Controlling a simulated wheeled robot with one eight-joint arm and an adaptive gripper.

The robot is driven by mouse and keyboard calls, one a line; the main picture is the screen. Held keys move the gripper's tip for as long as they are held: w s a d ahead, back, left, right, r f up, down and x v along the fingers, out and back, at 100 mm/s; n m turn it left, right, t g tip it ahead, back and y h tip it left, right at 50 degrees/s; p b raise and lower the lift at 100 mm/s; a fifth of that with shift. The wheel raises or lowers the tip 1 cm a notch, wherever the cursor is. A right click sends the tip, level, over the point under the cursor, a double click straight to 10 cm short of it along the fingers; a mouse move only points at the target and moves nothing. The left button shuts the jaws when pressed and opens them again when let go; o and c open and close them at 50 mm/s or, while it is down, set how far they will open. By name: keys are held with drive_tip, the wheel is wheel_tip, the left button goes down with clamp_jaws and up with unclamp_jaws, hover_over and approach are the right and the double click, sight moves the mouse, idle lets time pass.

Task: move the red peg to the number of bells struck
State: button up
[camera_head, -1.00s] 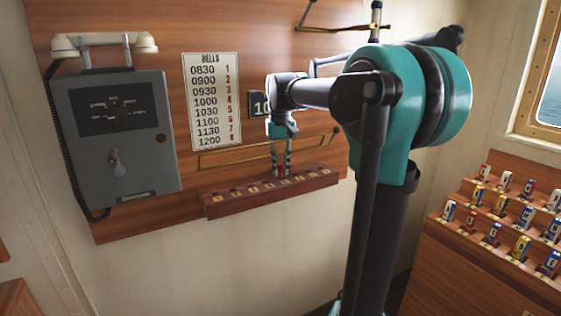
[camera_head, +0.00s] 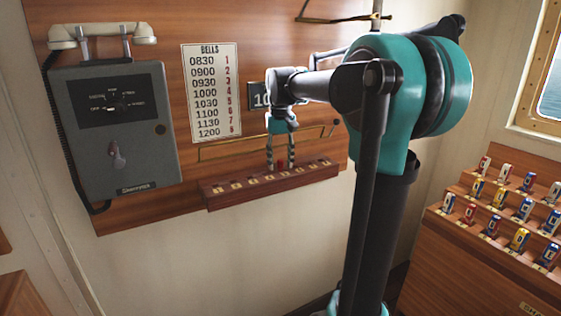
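The red peg (camera_head: 280,165) stands in the dark wooden peg rail (camera_head: 245,190), a little right of the rail's middle. Only a small part of it shows, and I cannot read the number at its hole. My gripper (camera_head: 280,163) points down over the rail, with one finger on each side of the peg and a visible gap to it. It is open. The bells chart (camera_head: 212,92) on the wall lists times from 0830 to 1200 with red numbers beside them.
A grey telephone box (camera_head: 118,130) with a white handset hangs at left. A brass bar (camera_head: 225,149) runs just above the rail. A stepped wooden rack (camera_head: 480,250) of coloured flag-like pieces stands at right.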

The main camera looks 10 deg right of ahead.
wheel_tip(320, 180, up, 12)
idle(0.6)
